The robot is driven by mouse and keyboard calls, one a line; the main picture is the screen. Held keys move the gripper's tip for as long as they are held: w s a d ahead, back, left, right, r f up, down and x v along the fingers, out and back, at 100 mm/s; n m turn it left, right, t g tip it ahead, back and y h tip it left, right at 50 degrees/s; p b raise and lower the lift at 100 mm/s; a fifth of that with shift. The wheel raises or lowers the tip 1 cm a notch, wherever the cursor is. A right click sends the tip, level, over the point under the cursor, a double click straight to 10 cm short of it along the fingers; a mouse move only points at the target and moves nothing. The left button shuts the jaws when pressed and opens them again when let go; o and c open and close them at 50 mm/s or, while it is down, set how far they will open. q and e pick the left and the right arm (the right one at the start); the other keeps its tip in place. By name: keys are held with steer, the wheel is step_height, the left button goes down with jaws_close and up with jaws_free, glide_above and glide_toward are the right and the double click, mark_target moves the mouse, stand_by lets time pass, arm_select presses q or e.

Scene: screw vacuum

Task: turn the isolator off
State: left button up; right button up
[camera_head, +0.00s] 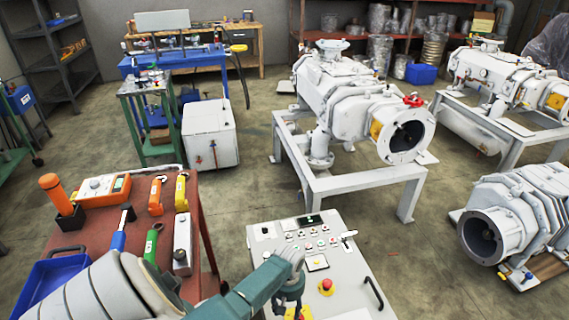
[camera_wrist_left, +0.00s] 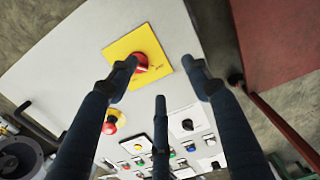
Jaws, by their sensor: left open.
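The isolator is a red rotary handle (camera_wrist_left: 147,66) on a square yellow plate (camera_wrist_left: 137,42), on the grey panel of a control cabinet (camera_head: 262,234). In the head view only a bit of yellow shows under my left gripper (camera_head: 290,292), which hides the handle there. In the left wrist view my left gripper (camera_wrist_left: 158,77) is open, with dark fingers spread and nothing held. Its left fingertip overlaps the handle's left side; I cannot tell whether they touch. The right fingertip is beside the plate's right edge. My right gripper is in neither view.
A red emergency-stop button (camera_head: 326,287) sits on the panel near my left gripper, with several small buttons (camera_head: 307,239) farther back. A red table (camera_head: 90,220) with tools stands to the left. White vacuum pumps (camera_head: 350,110) stand behind on frames. Floor is clear between.

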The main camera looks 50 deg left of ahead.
arm_select(q)
steer(key=shift+s+a+r, duration=0.1)
steer(key=shift+s+r, duration=0.05)
steer(key=shift+r, duration=0.65)
steer(key=shift+s+a+r, duration=0.15)
steer(key=shift+s+r, duration=0.05)
steer(key=shift+r, duration=0.65)
steer(key=shift+s+a+r, duration=0.1)
steer(key=shift+s+r, duration=0.05)
steer(key=shift+r, duration=0.65)
steer(key=shift+w, duration=0.1)
